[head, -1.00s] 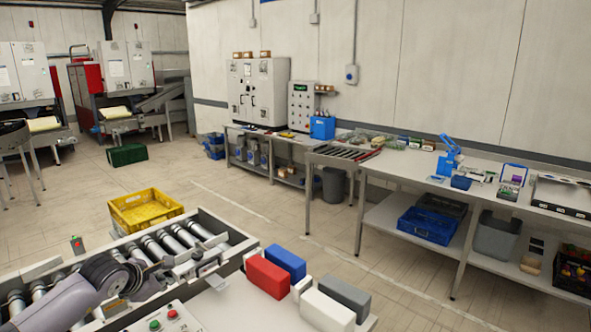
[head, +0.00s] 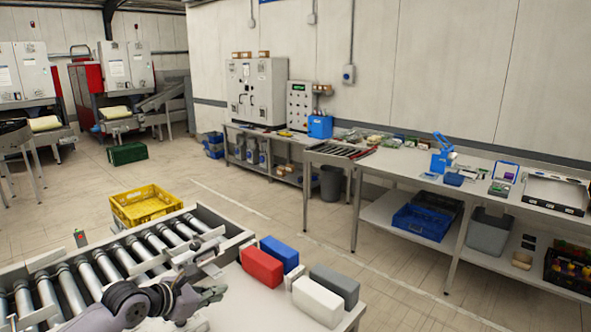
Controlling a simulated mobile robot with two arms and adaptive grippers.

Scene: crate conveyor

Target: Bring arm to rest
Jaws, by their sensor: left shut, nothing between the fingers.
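My left arm comes in from the bottom left of the head view. My left gripper (head: 212,278) is shut and empty, low in front of the roller conveyor (head: 65,290) and to the left of the red block (head: 262,268). It is apart from the blocks. My right gripper does not show.
On the white tabletop (head: 240,308) stand the red block, a blue block (head: 279,254), a white block (head: 317,302) and a grey block (head: 335,286). A yellow crate (head: 147,206) sits beyond the conveyor. A workbench (head: 400,172) runs along the wall.

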